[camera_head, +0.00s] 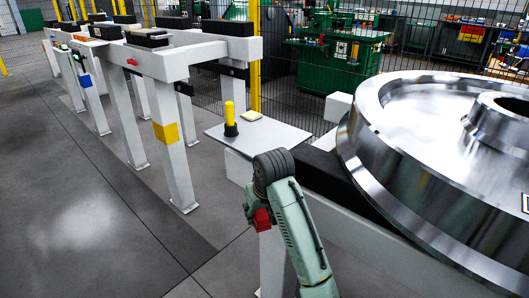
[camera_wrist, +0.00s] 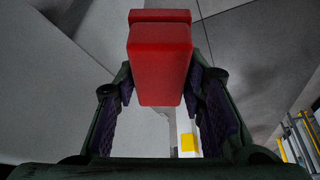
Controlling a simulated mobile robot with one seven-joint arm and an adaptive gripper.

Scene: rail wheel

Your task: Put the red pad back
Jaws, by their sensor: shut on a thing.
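The red pad (camera_wrist: 160,62) is a small block with a stepped end. In the wrist view it sits between the two dark fingers of my gripper (camera_wrist: 163,92), which is shut on it. One end of the pad sticks out past the fingertips. The pad is held in the air, apart from any surface I can make out. Part of my gripper is hidden by my wrist.
A large steel wheel (camera_head: 400,150) stands close at right. A white rail frame (camera_head: 200,55) is at left. Floor at lower left is clear.

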